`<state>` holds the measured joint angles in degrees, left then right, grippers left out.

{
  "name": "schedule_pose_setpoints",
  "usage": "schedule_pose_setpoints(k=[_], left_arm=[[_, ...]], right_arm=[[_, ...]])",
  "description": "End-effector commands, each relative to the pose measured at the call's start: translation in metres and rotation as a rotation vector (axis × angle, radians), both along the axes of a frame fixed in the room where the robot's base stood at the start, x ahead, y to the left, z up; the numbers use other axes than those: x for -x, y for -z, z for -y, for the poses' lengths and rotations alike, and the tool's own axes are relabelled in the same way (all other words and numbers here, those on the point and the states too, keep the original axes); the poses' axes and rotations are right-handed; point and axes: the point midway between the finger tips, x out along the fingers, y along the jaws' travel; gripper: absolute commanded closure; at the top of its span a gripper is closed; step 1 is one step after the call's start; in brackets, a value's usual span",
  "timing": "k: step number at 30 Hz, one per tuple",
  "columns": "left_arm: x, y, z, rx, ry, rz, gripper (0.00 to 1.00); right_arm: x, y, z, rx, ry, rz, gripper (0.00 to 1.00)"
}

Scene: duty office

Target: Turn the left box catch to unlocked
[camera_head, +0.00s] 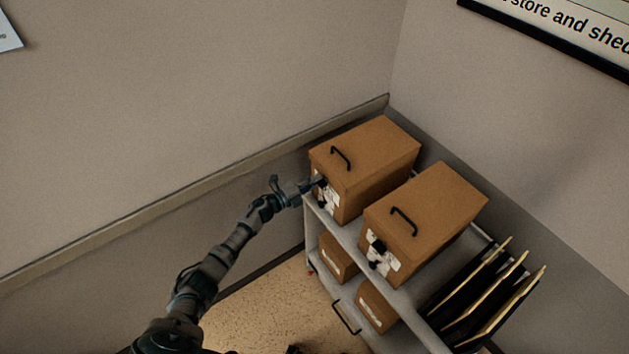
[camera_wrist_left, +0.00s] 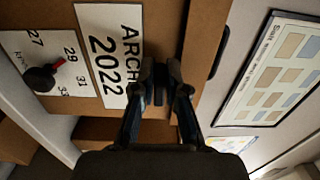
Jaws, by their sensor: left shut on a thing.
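The left brown box (camera_head: 378,158) stands on the upper shelf with a black handle on its lid and white labels on its front. My left gripper (camera_head: 313,184) reaches its front face from the left. In the left wrist view my left gripper (camera_wrist_left: 165,88) is shut on a small dark part, seemingly the catch (camera_wrist_left: 161,78), beside the label reading "ARCH 2022" (camera_wrist_left: 112,55). The fingers hide most of that part, so its turn position cannot be told. A black knob with a red mark (camera_wrist_left: 40,78) sits on a numbered dial. My right gripper is not in view.
The right brown box (camera_head: 440,205) stands close beside the left one, with its own dark catch (camera_head: 377,247). Smaller boxes sit on the lower shelf of the grey rack (camera_head: 410,293). Black folders (camera_head: 478,290) stand at right. Walls close in behind.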

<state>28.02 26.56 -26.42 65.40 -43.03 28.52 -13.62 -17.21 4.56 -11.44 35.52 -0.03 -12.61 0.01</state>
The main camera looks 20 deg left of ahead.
Motion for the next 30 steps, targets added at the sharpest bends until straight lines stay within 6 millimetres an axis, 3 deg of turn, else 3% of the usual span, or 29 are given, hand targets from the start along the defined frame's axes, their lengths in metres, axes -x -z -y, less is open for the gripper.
schedule_pose_setpoints(k=[11, 12, 14, 15, 25, 30], left_arm=[[-0.001, 0.001, -0.001, 0.003, -0.004, -0.004, 1.0], [-0.001, 0.001, -0.001, 0.003, -0.004, -0.004, 0.8], [0.0, 0.001, -0.001, 0.003, -0.003, -0.005, 0.65], [0.0, 0.001, -0.001, 0.003, -0.003, -0.004, 0.62], [0.004, 0.001, -0.003, 0.002, -0.001, -0.003, 0.62], [0.025, 0.002, -0.02, 0.001, -0.001, -0.004, 0.62]], right_arm=[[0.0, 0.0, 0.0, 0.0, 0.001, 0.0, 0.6], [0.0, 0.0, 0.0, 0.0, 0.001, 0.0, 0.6], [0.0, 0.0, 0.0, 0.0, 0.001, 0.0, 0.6], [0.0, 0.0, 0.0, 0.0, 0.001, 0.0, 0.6], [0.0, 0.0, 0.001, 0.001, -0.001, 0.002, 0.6], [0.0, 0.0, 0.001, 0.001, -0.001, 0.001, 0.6]])
